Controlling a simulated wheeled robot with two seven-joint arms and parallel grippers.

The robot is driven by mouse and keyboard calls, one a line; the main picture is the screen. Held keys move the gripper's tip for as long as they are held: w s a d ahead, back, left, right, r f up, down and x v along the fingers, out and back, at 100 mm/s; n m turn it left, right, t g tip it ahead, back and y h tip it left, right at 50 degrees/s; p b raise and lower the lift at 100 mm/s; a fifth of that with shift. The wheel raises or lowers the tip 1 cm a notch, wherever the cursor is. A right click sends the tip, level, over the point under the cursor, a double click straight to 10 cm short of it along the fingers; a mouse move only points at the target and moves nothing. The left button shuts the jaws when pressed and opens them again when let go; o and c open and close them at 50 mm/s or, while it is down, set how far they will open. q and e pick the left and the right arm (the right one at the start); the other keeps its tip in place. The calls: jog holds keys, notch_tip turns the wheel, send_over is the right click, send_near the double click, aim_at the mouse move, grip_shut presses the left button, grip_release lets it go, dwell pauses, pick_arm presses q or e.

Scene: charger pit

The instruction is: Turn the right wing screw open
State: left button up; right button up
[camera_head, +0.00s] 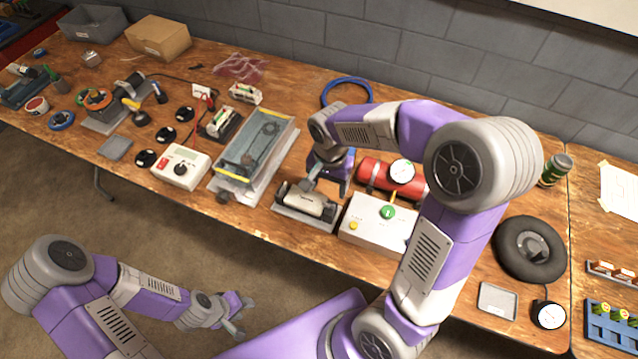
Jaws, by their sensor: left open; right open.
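My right arm reaches across the bench from the right. Its gripper (313,182) points down just above a small cream-and-dark device (305,200) on a grey base plate (296,219) near the bench's front edge. I cannot tell whether it touches the device. No wing screw can be made out clearly; it is too small or hidden by the gripper. My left gripper (235,318) is open and empty, low in front of the bench, away from everything on it.
A clear-covered case (252,145) stands left of the device. A white box with coloured buttons (372,224) and a red cylinder with a gauge (378,175) stand to its right. A control box (180,168) and several black discs lie further left. A black wheel (529,249) lies right.

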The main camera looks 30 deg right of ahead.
aim_at(329, 203)
jog(key=f+b, duration=0.1)
jog(key=f, duration=0.4)
jog(key=f+b, duration=0.1)
jog(key=f, duration=0.1)
jog(key=shift+s+f+b, duration=0.15)
jog(key=shift+s+b, duration=0.15)
jog(key=c, duration=1.1)
jog(key=shift+o, duration=0.2)
